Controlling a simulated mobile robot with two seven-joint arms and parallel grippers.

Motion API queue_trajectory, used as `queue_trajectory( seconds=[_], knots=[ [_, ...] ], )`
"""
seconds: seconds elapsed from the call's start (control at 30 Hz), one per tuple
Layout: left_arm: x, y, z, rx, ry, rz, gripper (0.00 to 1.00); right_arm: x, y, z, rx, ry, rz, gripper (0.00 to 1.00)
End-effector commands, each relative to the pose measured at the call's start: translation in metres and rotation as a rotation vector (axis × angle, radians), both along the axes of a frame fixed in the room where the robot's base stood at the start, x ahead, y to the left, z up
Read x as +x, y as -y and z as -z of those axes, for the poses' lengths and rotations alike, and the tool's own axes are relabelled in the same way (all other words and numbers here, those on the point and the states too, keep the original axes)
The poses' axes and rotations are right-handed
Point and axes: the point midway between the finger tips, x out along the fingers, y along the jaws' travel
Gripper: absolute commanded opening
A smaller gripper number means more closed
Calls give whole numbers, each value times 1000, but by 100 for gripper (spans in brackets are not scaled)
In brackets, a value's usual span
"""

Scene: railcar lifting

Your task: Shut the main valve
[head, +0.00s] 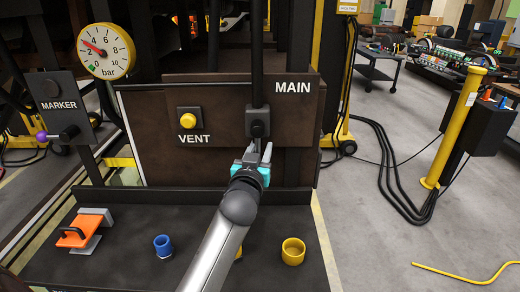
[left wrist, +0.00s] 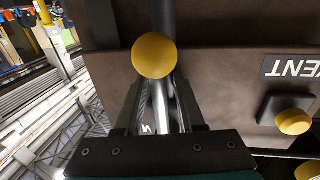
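The MAIN panel (head: 293,110) carries a dark valve block (head: 258,122) below a vertical black pipe (head: 257,60). My left gripper (head: 257,155) is just below this block, with its two fingers apart. In the left wrist view, a yellow ball knob (left wrist: 153,55) is just ahead of the open fingers (left wrist: 158,95). A silvery rod shows between the fingers below the knob. In the head view the gripper hides the knob and any lever. I cannot tell whether the fingers touch it. My right gripper is not in view.
The VENT button (head: 188,121) is left of the main valve. A pressure gauge (head: 106,51) has its needle between 2 and 4. The MARKER lever (head: 68,133) is at left. An orange clamp (head: 77,232), blue cup (head: 163,246) and yellow cup (head: 293,251) stand on the shelf.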

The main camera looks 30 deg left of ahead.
Motion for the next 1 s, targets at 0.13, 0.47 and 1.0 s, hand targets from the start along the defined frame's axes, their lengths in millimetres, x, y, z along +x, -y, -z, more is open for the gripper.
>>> queue_trajectory(
  seconds=[0.13,0.47,1.0],
  knots=[
    [0,0,0,0,0,0,20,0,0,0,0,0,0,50],
    [0,0,0,0,-1,0,0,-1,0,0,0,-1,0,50],
    [0,0,0,0,-1,0,0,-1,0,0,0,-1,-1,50]
  ],
)
